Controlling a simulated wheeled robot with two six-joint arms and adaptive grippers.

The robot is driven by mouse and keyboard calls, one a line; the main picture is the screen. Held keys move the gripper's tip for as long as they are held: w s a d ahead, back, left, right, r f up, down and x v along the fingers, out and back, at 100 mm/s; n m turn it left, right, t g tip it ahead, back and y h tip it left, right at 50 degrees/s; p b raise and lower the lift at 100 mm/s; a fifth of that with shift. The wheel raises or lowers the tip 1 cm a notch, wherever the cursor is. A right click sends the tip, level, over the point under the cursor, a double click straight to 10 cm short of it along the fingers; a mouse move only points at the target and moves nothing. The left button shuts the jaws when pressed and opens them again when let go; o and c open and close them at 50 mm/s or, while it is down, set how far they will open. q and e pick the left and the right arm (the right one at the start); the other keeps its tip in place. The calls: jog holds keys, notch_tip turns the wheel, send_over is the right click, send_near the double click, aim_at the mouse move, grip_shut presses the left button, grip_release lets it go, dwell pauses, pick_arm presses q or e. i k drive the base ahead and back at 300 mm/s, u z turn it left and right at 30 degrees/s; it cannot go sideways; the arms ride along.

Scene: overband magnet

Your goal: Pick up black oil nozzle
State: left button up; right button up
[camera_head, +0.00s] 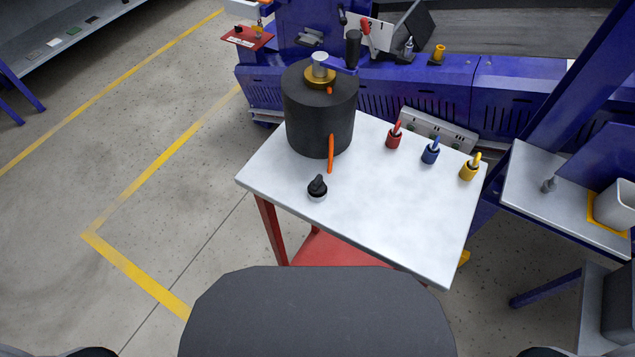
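A small black nozzle (317,185) stands near the front left edge of the white tabletop (385,205). It has a dark tapered top and a pale ring around its lower part. Nothing touches it from above. Neither of my grippers shows; only dark rounded parts of my own body appear at the bottom edge.
A large black drum (320,115) with an orange hose stands behind the nozzle. Red (393,137), blue (430,153) and yellow (468,169) nozzles stand along the back right edge. The table's front middle is clear. A blue machine (415,90) is behind; a side shelf (560,205) stands right.

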aim_at(316, 187)
jog(key=u, duration=0.7)
jog(key=k, duration=1.6)
jog(key=z, duration=1.2)
jog(key=i, duration=1)
jog(key=u, duration=0.05)
